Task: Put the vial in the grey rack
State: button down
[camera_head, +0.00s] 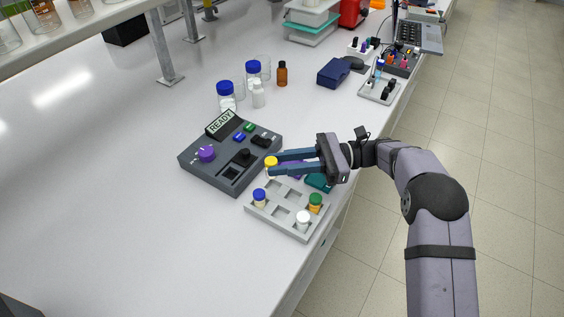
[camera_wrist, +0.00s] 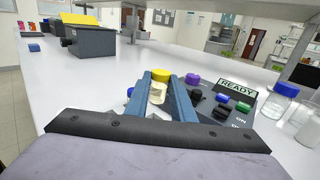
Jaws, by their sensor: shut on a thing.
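My gripper (camera_head: 270,168) is shut on a small vial with a yellow cap (camera_head: 271,160). The vial also shows between the blue fingers in the wrist view (camera_wrist: 159,93), held upright. In the head view it is over the far end of the grey rack (camera_head: 265,221), near the edge of the dark device; I cannot tell its exact height.
A dark grey device (camera_head: 190,160) with a READY display (camera_head: 221,124) and a purple knob (camera_head: 207,153) stands left of the rack. A teal item (camera_head: 319,183) lies beside the rack, below my gripper. Blue-capped bottles (camera_head: 226,97) stand farther back. The bench at left is clear.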

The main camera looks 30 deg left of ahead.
aim_at(283, 185)
jog(key=shift+f+b, duration=0.95)
jog(key=shift+f, duration=0.45)
jog(key=shift+w+d+f, duration=0.15)
jog(key=shift+f, duration=0.7)
dwell(1.8)
jog(key=c, duration=1.4)
grip_release()
jog(key=shift+c, duration=0.2)
jog(key=shift+o, duration=0.7)
jog(key=shift+r, duration=0.1)
jog(key=shift+r+p, duration=2.2)
jog(key=shift+r, duration=0.75)
